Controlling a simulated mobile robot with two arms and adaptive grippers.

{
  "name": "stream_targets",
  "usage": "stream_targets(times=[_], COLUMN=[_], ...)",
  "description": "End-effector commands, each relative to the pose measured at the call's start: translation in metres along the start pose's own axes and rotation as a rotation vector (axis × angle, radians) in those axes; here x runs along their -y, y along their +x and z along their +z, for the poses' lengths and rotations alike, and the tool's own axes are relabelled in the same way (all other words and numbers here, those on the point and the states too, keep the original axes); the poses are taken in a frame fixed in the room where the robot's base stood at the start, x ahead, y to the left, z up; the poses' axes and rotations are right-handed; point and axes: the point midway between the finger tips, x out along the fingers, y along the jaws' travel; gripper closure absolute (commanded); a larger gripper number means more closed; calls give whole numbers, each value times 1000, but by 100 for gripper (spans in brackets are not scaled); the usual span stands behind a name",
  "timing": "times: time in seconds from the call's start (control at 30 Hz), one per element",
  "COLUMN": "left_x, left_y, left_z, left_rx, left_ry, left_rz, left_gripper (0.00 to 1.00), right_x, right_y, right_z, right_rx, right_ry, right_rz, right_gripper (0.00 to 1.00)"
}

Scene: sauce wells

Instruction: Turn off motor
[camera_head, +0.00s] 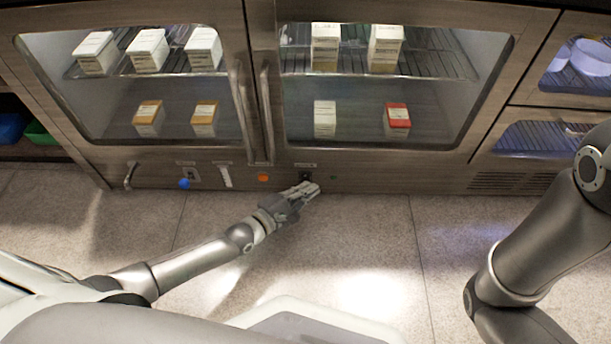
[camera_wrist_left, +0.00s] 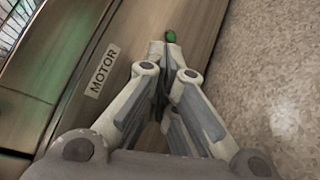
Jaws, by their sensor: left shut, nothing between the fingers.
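The motor switch (camera_head: 305,175) is a small dark fitting low on the cabinet front, under a small label in the head view. The MOTOR label (camera_wrist_left: 103,70) reads clearly in the left wrist view, left of my fingers. A small green light (camera_head: 333,178) is just right of the switch; it also shows beyond the fingertips in the wrist view (camera_wrist_left: 171,37). My left gripper (camera_head: 312,189) is shut and empty, right at the switch. Its fingers (camera_wrist_left: 166,72) hide the switch in the wrist view, so its position and any contact cannot be told. My right gripper is out of view.
An orange knob (camera_head: 263,178), a blue knob (camera_head: 184,184) and a white handle (camera_head: 225,176) sit along the same panel. Glass doors with boxes on shelves are above. A vent (camera_head: 510,181) is at right. The speckled floor (camera_head: 370,235) is clear in front.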

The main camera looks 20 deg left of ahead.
Motion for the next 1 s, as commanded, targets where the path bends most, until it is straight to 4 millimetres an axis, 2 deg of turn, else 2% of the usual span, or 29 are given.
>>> stream_targets(times=[0.5,1.0], left_x=[22,25], left_y=[-32,-35], left_z=[23,25], left_rx=[0,0], left_ry=[-1,0], left_rz=[-1,0], left_gripper=[100,100], right_x=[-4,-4], right_y=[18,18], right_z=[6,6], right_rx=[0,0], right_ry=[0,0], right_rz=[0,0], right_gripper=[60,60])
